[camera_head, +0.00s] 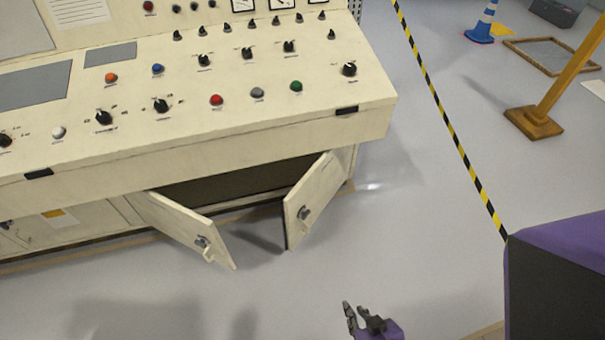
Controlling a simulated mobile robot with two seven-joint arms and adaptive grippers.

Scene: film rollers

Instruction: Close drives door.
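The cream control cabinet (250,135) fills the left and middle of the view. Below its desk, two small doors stand open, swung out toward me. The left door (185,228) has a dark and silver latch near its free edge. The right door (313,198) has a similar latch. The dark inside of the cabinet (225,186) shows between them. I cannot tell from any label which one is the drives door. My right gripper (362,320) is at the bottom edge, below the right door and apart from it. Its fingers are spread with nothing between them. My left gripper is out of view.
The desk overhangs the doors and carries several knobs and buttons (216,100). Grey floor (410,230) is clear in front and to the right. A yellow-black floor line (455,140) runs past the cabinet. A wooden post (535,120) and a blue cone (482,25) stand beyond it.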

